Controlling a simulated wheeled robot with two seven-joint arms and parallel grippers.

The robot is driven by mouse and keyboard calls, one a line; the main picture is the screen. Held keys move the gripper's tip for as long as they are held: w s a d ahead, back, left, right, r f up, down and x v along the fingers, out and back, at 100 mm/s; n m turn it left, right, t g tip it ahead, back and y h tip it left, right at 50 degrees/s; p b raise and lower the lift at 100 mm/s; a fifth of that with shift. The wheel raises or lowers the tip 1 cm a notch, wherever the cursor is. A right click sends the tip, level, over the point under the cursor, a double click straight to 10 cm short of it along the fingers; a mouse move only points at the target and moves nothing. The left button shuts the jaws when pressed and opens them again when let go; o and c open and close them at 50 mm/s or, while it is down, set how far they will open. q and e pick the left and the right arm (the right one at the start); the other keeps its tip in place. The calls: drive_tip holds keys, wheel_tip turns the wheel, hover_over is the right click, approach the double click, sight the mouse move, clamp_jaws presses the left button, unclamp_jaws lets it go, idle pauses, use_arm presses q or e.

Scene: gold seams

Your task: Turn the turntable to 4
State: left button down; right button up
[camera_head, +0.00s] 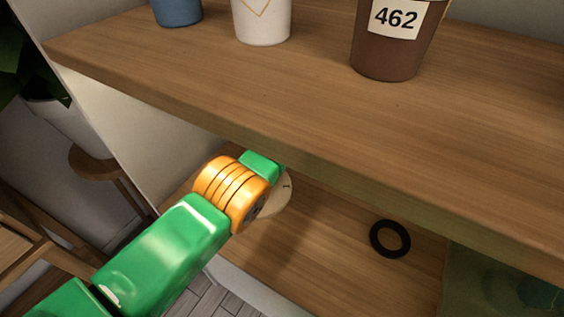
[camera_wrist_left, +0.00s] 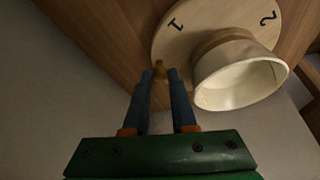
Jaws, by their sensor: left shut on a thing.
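The turntable is a pale round disc; in the head view only a sliver of it (camera_head: 277,198) shows under the upper shelf, behind my left wrist. In the left wrist view the turntable (camera_wrist_left: 205,22) shows the numerals 1 and 2 near its rim. A small brown peg (camera_wrist_left: 160,68) stands at its rim, near the 1. My left gripper (camera_wrist_left: 160,76) has its two dark fingers around this peg, shut on it. A cream, open-topped cup (camera_wrist_left: 240,75) is at the turntable, right of the fingers. In the head view my left fingertips are hidden. My right gripper is not in view.
The upper wooden shelf (camera_head: 300,120) overhangs my left wrist closely. On it stand a blue cup (camera_head: 177,10), a white cup (camera_head: 262,20) and a brown cup labelled 462 (camera_head: 392,50). A black ring (camera_head: 390,238) lies on the lower board (camera_head: 330,260), with clear wood around it.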

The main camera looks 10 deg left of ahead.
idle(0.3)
use_arm(q)
drive_tip(key=c, duration=0.7)
unclamp_jaws()
drive_tip(key=shift+c, duration=0.2)
drive_tip(key=p+v, duration=0.1)
drive_tip(key=v, duration=0.6)
